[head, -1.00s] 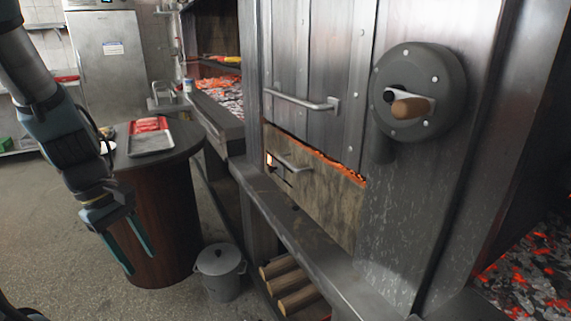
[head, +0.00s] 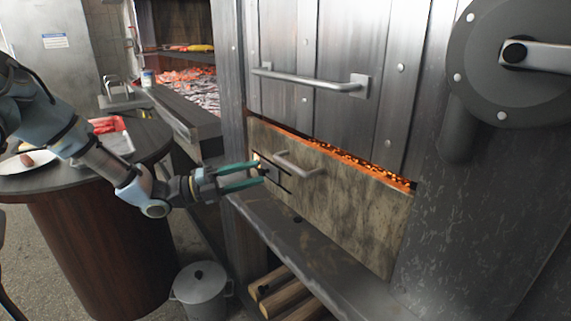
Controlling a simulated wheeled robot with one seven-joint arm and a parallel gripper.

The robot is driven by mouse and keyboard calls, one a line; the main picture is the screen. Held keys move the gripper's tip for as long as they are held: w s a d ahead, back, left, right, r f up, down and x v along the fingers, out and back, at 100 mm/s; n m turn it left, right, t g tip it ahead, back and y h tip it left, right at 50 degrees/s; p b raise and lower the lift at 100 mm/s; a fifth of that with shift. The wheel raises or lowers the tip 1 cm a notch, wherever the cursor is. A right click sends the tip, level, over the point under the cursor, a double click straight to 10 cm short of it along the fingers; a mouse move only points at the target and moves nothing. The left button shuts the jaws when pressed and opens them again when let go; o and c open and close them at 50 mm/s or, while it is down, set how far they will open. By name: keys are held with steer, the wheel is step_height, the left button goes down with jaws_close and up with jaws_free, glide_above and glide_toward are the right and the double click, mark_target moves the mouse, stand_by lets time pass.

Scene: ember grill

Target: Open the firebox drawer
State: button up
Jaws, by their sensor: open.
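The firebox drawer (head: 345,205) is a stained, tan-grey metal front low on the grill, with glowing embers showing along its top edge. Its handle (head: 300,164) is a short bent metal bar on the left part of the front. The drawer looks shut. My gripper (head: 263,173) is open, with two teal fingers pointing right toward the drawer. The fingertips are just left of the handle, in front of the drawer's left end. Nothing is between them. I cannot tell the exact gap between fingertips and handle.
Above the drawer is a metal door with a long bar handle (head: 312,80). A crank wheel (head: 515,65) is at upper right. A steel ledge (head: 300,250) runs below the drawer, over firewood (head: 290,295). A lidded pot (head: 200,288) and a round table (head: 95,235) stand left.

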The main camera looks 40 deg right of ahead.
mark_target(289, 165)
steer(key=p+x, duration=0.1)
steer(key=x, duration=0.8)
steer(key=shift+s+d, duration=0.2)
steer(key=shift+d, duration=0.05)
jaws_close()
stand_by(1.0)
